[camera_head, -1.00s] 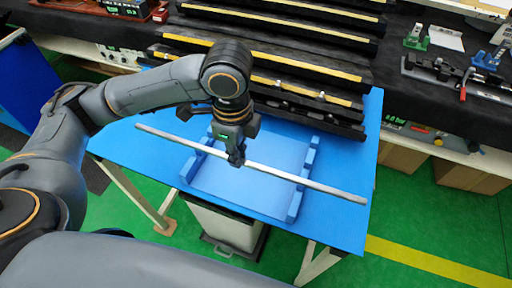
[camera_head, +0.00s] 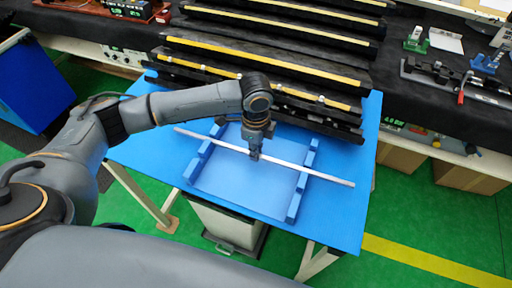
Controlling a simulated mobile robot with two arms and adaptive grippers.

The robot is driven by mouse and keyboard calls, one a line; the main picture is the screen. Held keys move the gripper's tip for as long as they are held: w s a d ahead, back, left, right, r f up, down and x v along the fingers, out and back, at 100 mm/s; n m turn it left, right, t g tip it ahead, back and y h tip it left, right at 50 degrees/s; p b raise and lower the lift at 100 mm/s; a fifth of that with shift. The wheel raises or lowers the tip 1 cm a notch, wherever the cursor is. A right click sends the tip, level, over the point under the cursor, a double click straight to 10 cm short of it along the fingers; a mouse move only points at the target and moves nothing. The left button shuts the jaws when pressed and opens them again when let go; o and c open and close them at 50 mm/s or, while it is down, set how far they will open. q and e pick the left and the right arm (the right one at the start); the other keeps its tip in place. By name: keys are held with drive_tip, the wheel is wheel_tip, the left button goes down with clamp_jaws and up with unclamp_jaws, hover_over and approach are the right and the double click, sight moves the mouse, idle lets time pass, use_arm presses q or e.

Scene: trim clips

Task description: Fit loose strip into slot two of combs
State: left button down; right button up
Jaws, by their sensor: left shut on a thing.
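The loose strip (camera_head: 310,172) is a long thin grey bar. My left gripper (camera_head: 254,156) is shut on it near its middle and holds it across the two combs. The left comb (camera_head: 202,158) and the right comb (camera_head: 299,193) are blue notched rails on either side of a light blue plate (camera_head: 240,186). The strip crosses over both combs toward their far half. I cannot tell whether it touches them or which slot it lines up with. My right gripper does not show.
The blue table (camera_head: 345,215) has bare room at its left and right. Black racks with yellow edges (camera_head: 290,68) stand close behind the combs. A dark bench (camera_head: 420,110) with tools and devices lies at the right.

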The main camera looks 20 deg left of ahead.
use_arm(q)
drive_tip(key=c, duration=1.4)
unclamp_jaws()
drive_tip(key=shift+f, duration=0.1)
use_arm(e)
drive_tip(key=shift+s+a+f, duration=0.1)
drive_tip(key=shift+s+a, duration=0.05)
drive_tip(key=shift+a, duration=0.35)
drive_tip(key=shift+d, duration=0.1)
